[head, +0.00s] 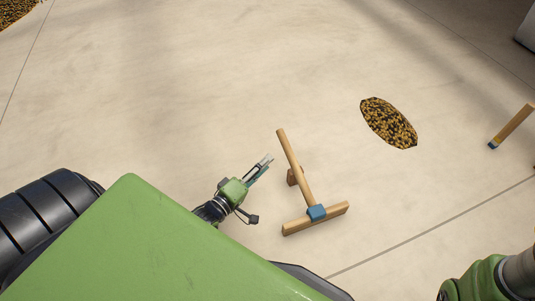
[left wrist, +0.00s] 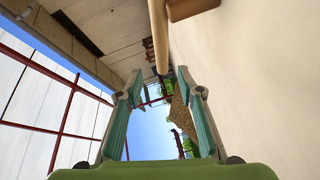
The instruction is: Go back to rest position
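My left gripper (head: 266,161) is in the middle of the head view, just left of a wooden T-shaped tool. In the left wrist view its two fingers (left wrist: 160,85) are spread apart with nothing between them. The tool's handle (head: 290,150) runs up from a blue joint (head: 317,212) on a wooden crossbar (head: 332,216). A pole, seemingly this handle (left wrist: 158,35), shows beyond the fingers in the left wrist view. A gap shows between gripper and tool. Part of my right arm (head: 485,281) is at the lower right; its gripper is out of frame.
A dark and yellow bean pile (head: 388,123) lies on the pale concrete floor right of the tool. Another wooden piece with a blue end (head: 513,126) is cut off at the right edge. More beans (head: 14,11) lie at the top left. The upper middle floor is clear.

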